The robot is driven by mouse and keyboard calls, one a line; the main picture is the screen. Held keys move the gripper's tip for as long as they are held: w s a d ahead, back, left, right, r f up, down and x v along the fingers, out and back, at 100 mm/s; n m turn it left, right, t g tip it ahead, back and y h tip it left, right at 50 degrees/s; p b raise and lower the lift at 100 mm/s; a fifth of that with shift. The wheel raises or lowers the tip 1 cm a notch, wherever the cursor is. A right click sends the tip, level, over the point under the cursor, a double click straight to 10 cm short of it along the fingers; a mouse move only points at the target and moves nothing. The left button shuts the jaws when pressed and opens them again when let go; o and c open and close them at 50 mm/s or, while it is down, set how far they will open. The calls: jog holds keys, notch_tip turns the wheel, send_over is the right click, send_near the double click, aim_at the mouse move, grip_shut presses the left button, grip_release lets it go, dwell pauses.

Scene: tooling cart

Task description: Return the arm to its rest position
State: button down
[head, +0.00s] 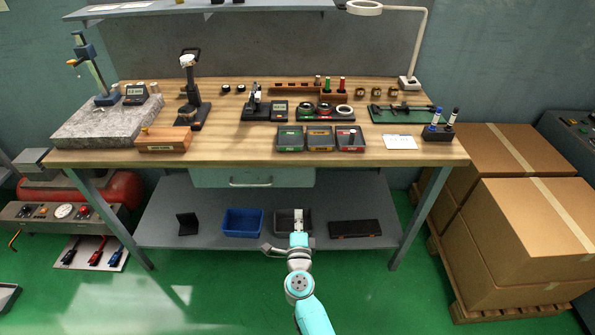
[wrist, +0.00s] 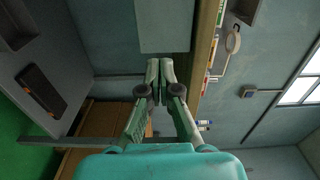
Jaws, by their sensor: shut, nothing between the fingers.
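My arm (head: 312,315), teal and grey, reaches up from the bottom centre of the head view toward the bench front. My gripper (head: 298,214) shows small at its end, in front of the lower shelf and below the drawer. In the wrist view, my gripper (wrist: 159,72) has its two fingertips close together, with no object between them. The wrist view looks sideways at the bench, with the drawer front (wrist: 163,25) just beyond the fingertips.
The wooden bench top (head: 240,151) holds gauges, small bins and tools. The lower shelf (head: 190,185) carries a blue bin (head: 243,222) and a dark case (head: 355,229). Cardboard boxes (head: 525,225) stand on a pallet at right.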

jog(key=s+d+f+n, duration=0.2)
jog(key=s+d+n, duration=0.35)
jog(key=s, duration=0.85)
jog(key=s+d+f+n, duration=0.25)
jog(key=s+d, duration=0.55)
jog(key=s, duration=0.5)
jog(key=s+d+r+n+g, duration=0.1)
jog(key=s+r+n, duration=0.4)
jog(key=s, duration=0.9)
jog(key=s+d+r+n+g, duration=0.2)
jog(key=s+r+n, duration=0.3)
jog(key=s+r, duration=0.5)
jog(key=shift+s+d, duration=0.55)
jog(key=shift+s, duration=1.4)
